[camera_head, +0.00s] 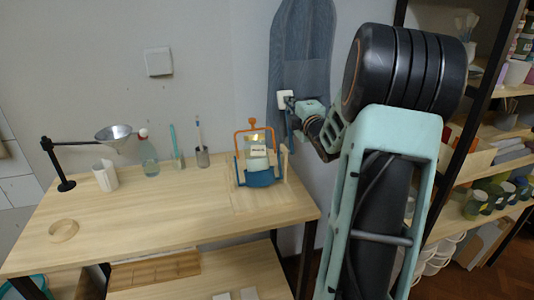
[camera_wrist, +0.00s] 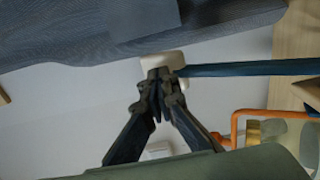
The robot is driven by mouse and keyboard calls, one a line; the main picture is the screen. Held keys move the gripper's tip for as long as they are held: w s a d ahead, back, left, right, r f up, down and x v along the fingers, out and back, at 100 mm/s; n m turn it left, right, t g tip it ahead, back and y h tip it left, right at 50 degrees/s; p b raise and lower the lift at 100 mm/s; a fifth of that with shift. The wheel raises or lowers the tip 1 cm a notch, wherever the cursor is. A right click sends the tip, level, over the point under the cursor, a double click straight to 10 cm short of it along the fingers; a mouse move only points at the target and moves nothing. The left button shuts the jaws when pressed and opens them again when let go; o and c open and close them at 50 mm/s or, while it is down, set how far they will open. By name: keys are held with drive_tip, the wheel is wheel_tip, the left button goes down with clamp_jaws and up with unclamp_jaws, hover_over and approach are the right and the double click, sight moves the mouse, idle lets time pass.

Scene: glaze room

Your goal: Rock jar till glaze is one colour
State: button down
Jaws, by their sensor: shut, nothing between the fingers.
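The glass jar (camera_head: 258,160) with a pale label sits in a rocking cradle with an orange frame (camera_head: 237,143) and a blue base (camera_head: 260,178), on the table's right part. The jar is partly cut off at the right edge of the wrist view (camera_wrist: 307,145). A white block-shaped knob (camera_head: 285,99) tops a dark blue lever (camera_wrist: 245,68) beside the cradle. My gripper (camera_wrist: 160,80) is shut and empty, its fingertips at the knob, overlapping it in the wrist view. I cannot tell whether they touch. The glaze's colour is unclear.
A blue-grey apron (camera_head: 303,50) hangs behind the lever. Shelves (camera_head: 485,170) are at right. The table's front middle is clear.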

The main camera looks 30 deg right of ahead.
drive_tip(key=shift+w+f+b, duration=0.45)
drive_tip(key=shift+f+b, duration=0.1)
drive_tip(key=shift+w+d+f, duration=0.1)
drive_tip(key=shift+w, duration=0.25)
drive_tip(key=shift+s, duration=0.1)
drive_tip(key=s+a+r+b, duration=0.1)
drive_tip(key=s+a+r, duration=0.1)
drive_tip(key=s, duration=0.7)
drive_tip(key=shift+r+b, duration=0.25)
drive_tip(key=shift+b, duration=0.15)
